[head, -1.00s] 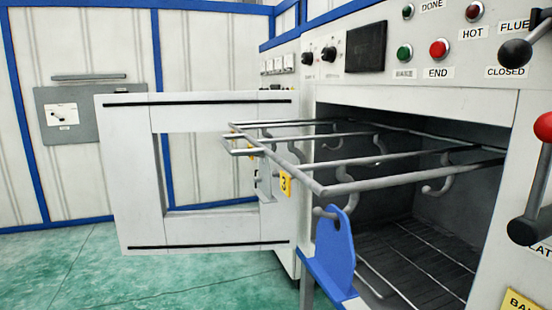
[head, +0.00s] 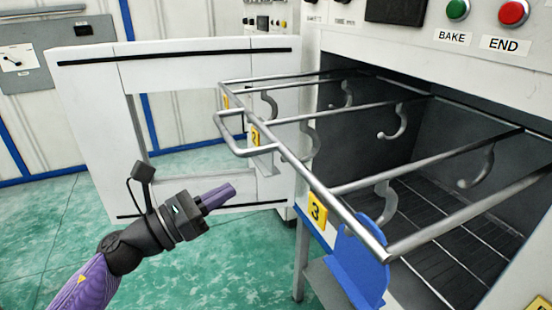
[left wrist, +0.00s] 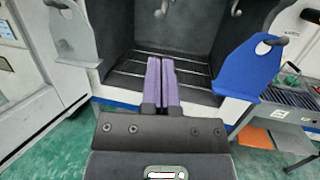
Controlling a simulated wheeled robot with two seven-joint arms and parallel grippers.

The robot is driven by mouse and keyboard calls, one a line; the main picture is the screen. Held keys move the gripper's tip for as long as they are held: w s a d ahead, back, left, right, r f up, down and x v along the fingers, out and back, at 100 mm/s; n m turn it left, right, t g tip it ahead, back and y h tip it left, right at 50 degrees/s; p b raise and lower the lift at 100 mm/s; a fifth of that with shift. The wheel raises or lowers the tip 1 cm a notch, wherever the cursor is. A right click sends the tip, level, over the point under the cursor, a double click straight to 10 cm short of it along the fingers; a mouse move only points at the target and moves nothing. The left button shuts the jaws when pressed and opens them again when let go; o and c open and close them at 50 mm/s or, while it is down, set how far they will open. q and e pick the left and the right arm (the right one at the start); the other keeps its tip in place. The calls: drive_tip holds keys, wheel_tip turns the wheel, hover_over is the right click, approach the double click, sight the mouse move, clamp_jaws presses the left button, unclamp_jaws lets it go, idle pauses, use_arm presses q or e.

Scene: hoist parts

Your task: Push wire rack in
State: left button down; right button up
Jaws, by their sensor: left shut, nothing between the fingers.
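The wire rack (head: 350,187) is a grey tube frame with hooks under it, pulled out of the oven chamber (head: 425,205). Its front bar carries yellow number tags, such as the 3 tag (head: 317,208), and a handle loop (head: 228,133) sticks out on the left. My left gripper (head: 232,189) is shut and empty, in front of and below the rack, apart from it. In the left wrist view its purple fingers (left wrist: 161,80) are together and point at the chamber opening. My right gripper is not in view.
The white oven door (head: 85,120) with a window stands open on the left. A blue hooked plate (head: 357,262) is at the chamber's front right; it also shows in the left wrist view (left wrist: 247,68). BAKE and END buttons (head: 513,13) are above. Green floor is clear at lower left.

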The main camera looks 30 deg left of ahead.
use_arm(q)
drive_tip(key=p+x, duration=0.2)
drive_tip(key=x, duration=0.7)
drive_tip(key=shift+w+p, duration=0.35)
drive_tip(key=shift+p, duration=0.05)
drive_tip(key=shift+d, duration=0.15)
